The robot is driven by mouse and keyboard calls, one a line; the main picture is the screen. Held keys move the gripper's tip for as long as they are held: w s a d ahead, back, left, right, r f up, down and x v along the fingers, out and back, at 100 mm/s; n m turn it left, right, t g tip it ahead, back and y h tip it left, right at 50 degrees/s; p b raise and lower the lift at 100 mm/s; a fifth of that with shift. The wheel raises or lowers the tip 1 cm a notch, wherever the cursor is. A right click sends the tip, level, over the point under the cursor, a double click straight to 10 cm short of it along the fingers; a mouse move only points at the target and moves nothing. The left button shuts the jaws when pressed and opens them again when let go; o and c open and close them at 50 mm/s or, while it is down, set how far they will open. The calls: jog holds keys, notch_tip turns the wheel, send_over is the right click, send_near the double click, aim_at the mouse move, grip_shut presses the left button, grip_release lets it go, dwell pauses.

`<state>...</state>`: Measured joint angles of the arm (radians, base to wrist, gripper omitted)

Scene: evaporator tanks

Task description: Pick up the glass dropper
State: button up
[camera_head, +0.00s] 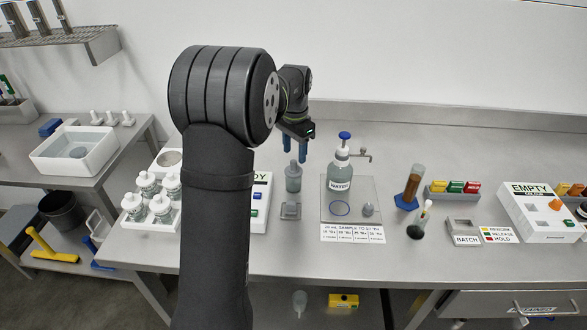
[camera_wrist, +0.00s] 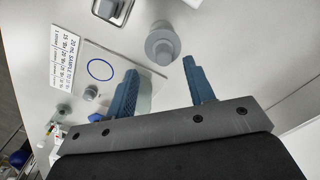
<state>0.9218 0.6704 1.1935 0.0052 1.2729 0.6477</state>
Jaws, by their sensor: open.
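My gripper (camera_head: 295,155) is open and empty, with its blue fingers pointing down above the bench. A small grey-blue, bottle-shaped item (camera_head: 293,178) stands upright just below the fingers. In the wrist view a round grey item with a narrower top (camera_wrist: 162,46) shows just beyond the gap between the fingertips (camera_wrist: 160,66), apart from both. I cannot tell whether it is the glass dropper. A thin pale-tipped stem (camera_head: 427,208) rises from a small dark vessel (camera_head: 415,231) farther right; it may also be a dropper.
A WATER bottle (camera_head: 340,172) with a blue top stands on a square plate (camera_head: 368,192) close right of my gripper. A small clear block (camera_head: 291,211) lies in front. A brown-filled cylinder (camera_head: 414,180) stands farther right. A white tray of jars (camera_head: 137,222) is left. The rear bench is clear.

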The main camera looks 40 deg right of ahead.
aim_at(293, 161)
jog(key=f, duration=0.5)
jog(key=shift+w, duration=0.25)
grip_shut()
